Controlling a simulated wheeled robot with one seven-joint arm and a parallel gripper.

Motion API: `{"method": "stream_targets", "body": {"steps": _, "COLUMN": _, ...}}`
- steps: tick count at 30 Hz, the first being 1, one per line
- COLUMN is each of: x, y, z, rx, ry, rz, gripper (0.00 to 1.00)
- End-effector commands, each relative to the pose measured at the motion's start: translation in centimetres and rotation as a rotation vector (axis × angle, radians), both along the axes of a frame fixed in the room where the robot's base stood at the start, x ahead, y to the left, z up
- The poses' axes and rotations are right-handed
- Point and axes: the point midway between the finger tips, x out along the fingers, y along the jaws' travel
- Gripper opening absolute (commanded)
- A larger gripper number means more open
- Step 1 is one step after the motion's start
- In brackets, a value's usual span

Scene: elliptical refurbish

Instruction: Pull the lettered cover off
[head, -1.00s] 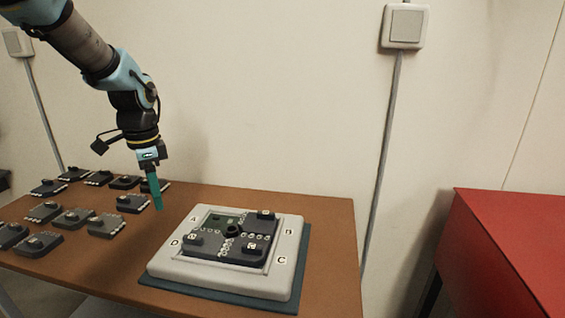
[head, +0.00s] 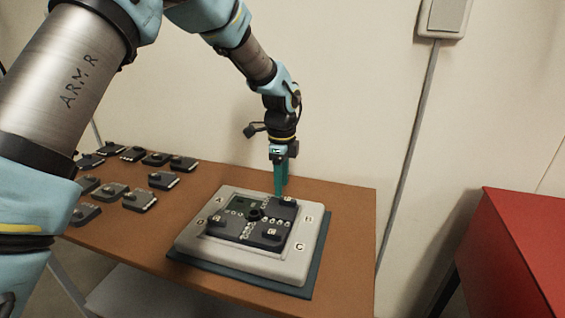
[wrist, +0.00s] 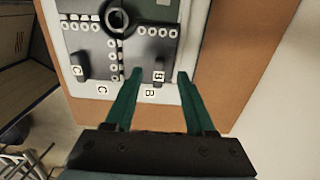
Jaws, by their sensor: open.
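The light grey square cover (head: 300,262) carries the letters A, B, C and D around its rim and sits on a dark blue-green base (head: 308,284) on the brown table. Dark modules with raised lettered knobs lie in its recess around a black round hub (head: 255,213), which also shows in the wrist view (wrist: 117,18). My gripper (head: 281,190) is open at the cover's far side, near the B corner. In the wrist view my fingertips (wrist: 160,74) lie on either side of a lettered knob (wrist: 158,77); I cannot tell whether they touch it.
Several loose dark modules (head: 140,200) lie on the left of the brown table (head: 345,230). A red cabinet (head: 520,250) stands to the right, across a gap. The wall is close behind the table, with a switch box (head: 445,15) and conduit.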

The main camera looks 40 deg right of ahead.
Motion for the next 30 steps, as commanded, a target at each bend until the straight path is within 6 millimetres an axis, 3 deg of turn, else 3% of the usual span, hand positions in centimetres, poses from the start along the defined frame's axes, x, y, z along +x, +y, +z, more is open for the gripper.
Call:
{"method": "stream_targets", "body": {"steps": 9, "x": 0.0, "y": 0.1, "z": -3.6, "rx": 0.001, "ry": 0.0, "rz": 0.0, "gripper": 0.55}}
{"method": "stream_targets", "body": {"steps": 20, "x": 0.0, "y": 0.1, "z": -4.1, "rx": 0.001, "ry": -0.001, "rz": 0.0, "gripper": 0.55}}
{"method": "stream_targets", "body": {"steps": 30, "x": 0.0, "y": 0.0, "z": -4.1, "rx": 0.0, "ry": 0.0, "rz": 0.001, "gripper": 0.17}}
